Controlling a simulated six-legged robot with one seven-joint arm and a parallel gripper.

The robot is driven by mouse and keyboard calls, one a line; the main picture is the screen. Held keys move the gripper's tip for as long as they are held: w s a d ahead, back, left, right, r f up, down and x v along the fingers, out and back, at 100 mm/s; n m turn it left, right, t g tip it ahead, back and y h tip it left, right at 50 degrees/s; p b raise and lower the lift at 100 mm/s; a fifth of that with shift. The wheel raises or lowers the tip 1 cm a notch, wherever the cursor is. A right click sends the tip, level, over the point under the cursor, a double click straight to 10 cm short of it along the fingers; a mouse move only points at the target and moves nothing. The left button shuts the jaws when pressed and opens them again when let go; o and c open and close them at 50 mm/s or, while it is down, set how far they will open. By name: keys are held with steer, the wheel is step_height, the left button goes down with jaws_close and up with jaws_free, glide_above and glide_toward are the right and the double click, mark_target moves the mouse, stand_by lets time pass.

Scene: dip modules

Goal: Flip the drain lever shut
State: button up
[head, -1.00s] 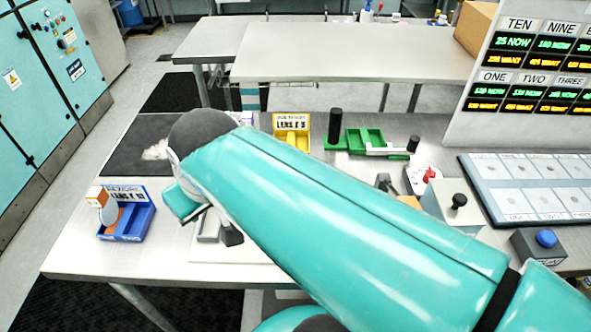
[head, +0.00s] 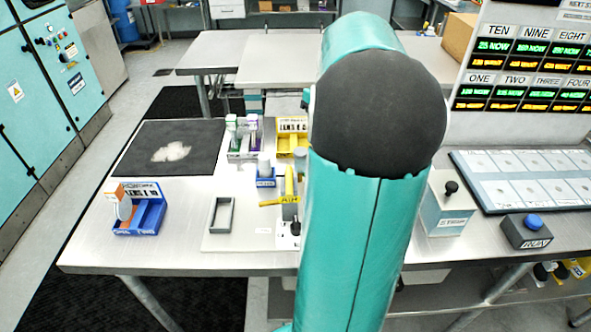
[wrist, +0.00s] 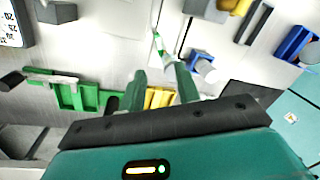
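No lever in view is readably marked as the drain lever. In the wrist view, a green tray fixture (wrist: 78,97) has a pale bar (wrist: 50,79) along its edge, with a black knob (wrist: 11,80) near the bar's outer end. I cannot tell whether this bar is the drain lever. My gripper (wrist: 163,76) is open, its two green fingers apart above the bench. A thin white and green piece (wrist: 160,43) shows just beyond the fingertips; contact cannot be told. A yellow tray (wrist: 158,98) shows behind the fingers. In the head view my arm hides the gripper and the green fixture.
A box with a black knob (head: 450,188) and a blue-button box (head: 533,222) stand on the right. A blue bin (head: 150,217), dark mat (head: 190,152), grey frame (head: 222,214) and small blue holder (head: 265,179) stand left of my arm.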

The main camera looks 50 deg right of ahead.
steer(key=f, duration=0.4)
steer(key=a+f, duration=0.1)
steer(key=f, duration=0.8)
steer(key=shift+w+a+f, duration=0.3)
steer(key=shift+c, duration=0.2)
jaws_close()
